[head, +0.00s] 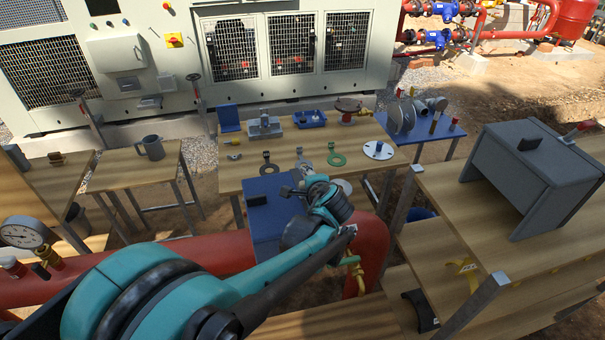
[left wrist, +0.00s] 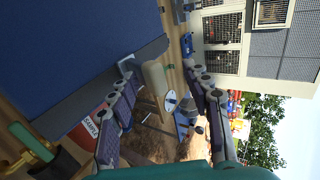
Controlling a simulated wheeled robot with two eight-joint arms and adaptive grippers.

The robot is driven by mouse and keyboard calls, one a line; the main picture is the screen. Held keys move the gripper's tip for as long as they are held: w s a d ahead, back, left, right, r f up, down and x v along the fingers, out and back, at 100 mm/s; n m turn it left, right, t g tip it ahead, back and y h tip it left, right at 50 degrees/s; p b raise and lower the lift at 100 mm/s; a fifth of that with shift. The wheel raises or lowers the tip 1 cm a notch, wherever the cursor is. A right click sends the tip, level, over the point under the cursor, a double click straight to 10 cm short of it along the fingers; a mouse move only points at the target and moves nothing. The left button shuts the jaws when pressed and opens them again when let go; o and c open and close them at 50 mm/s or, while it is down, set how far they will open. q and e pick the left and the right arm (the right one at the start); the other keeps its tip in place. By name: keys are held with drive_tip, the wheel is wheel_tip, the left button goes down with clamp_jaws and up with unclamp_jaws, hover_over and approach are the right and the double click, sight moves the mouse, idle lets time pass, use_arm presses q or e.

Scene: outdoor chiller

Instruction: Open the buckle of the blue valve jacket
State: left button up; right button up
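The blue valve jacket (head: 272,222) is a box-like cover in the middle of the head view, at the near edge of the parts table. A dark buckle (head: 257,200) sits on its top, to the left of my left gripper. My left gripper (head: 298,190) is over the jacket's right side, partly hidden by its own wrist. In the left wrist view its two fingers (left wrist: 160,75) are spread apart with nothing clamped between them. A large blue surface (left wrist: 70,45), apparently the jacket, fills that view's upper left. The buckle is not clear there. My right gripper is out of view.
A grey box-like cover (head: 545,180) with a dark buckle stands on the right bench. A pressure gauge (head: 22,232) is at far left.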

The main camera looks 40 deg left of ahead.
use_arm(q)
drive_tip(key=o, duration=0.3)
drive_tip(key=shift+w+a, duration=0.1)
drive_tip(key=shift+w+a+r, duration=0.1)
drive_tip(key=shift+r, duration=0.2)
drive_tip(key=w+a+r+p, duration=0.2)
drive_tip(key=w+a+r, duration=0.1)
drive_tip(key=a+r, duration=0.1)
drive_tip(key=shift+d, duration=0.15)
